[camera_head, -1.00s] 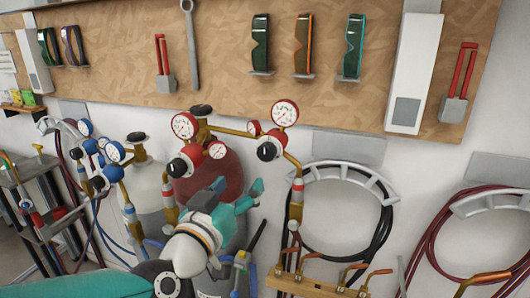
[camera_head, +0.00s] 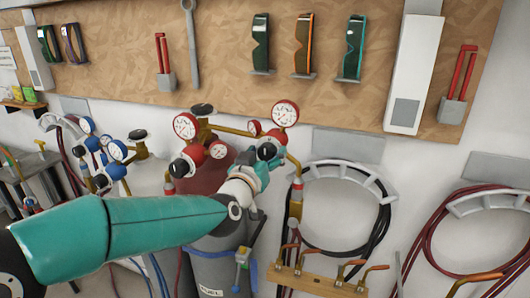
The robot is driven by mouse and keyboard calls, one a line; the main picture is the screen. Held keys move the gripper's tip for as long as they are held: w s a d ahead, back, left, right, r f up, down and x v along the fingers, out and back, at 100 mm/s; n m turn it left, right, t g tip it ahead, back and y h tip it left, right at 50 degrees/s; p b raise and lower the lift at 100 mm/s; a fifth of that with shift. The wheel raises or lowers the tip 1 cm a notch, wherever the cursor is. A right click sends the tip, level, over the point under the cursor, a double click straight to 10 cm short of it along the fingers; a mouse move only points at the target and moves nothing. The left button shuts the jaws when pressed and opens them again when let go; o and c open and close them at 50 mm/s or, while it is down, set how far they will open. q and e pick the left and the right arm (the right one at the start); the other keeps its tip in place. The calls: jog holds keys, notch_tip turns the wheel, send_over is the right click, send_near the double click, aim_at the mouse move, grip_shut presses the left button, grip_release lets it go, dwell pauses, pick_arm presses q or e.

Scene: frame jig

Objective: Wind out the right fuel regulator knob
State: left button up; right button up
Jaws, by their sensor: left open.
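Two red fuel regulators with white dial gauges sit above the dark red cylinder (camera_head: 203,178). The right fuel regulator knob (camera_head: 267,151) is black and faces me, below the right gauge (camera_head: 285,113). The left fuel regulator knob (camera_head: 181,168) is also black and stands clear of the arm. My left gripper (camera_head: 263,163) is open, with its teal fingers at the right knob's near side, partly covering the regulator there. I cannot tell whether the fingers touch the knob. My right gripper is not in view.
Blue regulators (camera_head: 117,151) stand at the left. Hose loops (camera_head: 340,210) hang on the wall at the right, above a torch rack (camera_head: 318,283). A tool board (camera_head: 330,90) is behind. My left arm covers much of the lower left.

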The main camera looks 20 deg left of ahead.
pick_arm(q)
jog(key=c, duration=1.1)
jog(key=shift+m, duration=1)
jog(key=shift+c, duration=0.2)
jog(key=o, duration=1.1)
jog(key=shift+o, duration=0.2)
jog(key=s, duration=1.2)
jog(key=shift+a, duration=0.2)
